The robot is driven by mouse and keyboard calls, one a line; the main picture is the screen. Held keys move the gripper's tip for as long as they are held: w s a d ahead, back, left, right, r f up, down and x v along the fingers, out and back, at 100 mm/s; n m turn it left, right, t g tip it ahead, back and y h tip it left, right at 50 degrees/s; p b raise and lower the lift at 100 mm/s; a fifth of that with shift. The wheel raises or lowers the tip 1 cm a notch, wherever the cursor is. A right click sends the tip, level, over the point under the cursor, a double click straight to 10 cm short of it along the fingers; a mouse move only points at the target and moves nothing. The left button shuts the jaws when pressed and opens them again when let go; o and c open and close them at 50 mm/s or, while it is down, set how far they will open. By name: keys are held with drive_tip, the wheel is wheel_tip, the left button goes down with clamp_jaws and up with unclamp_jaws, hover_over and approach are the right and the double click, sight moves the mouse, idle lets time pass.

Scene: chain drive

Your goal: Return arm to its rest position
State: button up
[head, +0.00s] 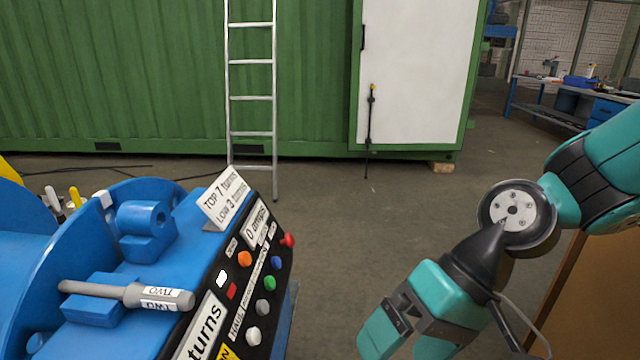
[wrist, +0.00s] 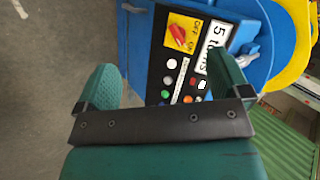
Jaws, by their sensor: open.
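My teal arm comes in from the right of the head view, bent at a dark joint with a grey cap. My gripper (head: 398,345) hangs at the bottom, right of the blue machine (head: 90,240) and apart from it, over the floor. In the wrist view my gripper (wrist: 165,85) shows two teal fingers spread wide with nothing between them. Beyond them is the machine's black control panel (wrist: 187,75) with coloured buttons and a yellow switch plate.
A grey pin (head: 130,294) labelled TWO lies on a blue block on the machine. A sign (head: 225,198) stands on the panel's far end. A brown board (head: 590,295) is at right, near my arm. A ladder (head: 251,95) leans on the green container (head: 110,70). Open floor lies between.

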drive_tip(key=s+d+r+n+t+h, duration=0.2)
drive_tip(key=s+d+r+n+h, duration=0.15)
drive_tip(key=d+r, duration=0.25)
wheel_tip(320, 180, up, 12)
drive_tip(key=p, duration=1.2)
drive_tip(key=shift+s+a+r+p, duration=0.2)
drive_tip(key=shift+s+r+p, duration=0.05)
drive_tip(key=shift+s+p, duration=0.15)
drive_tip(key=shift+y, duration=0.25)
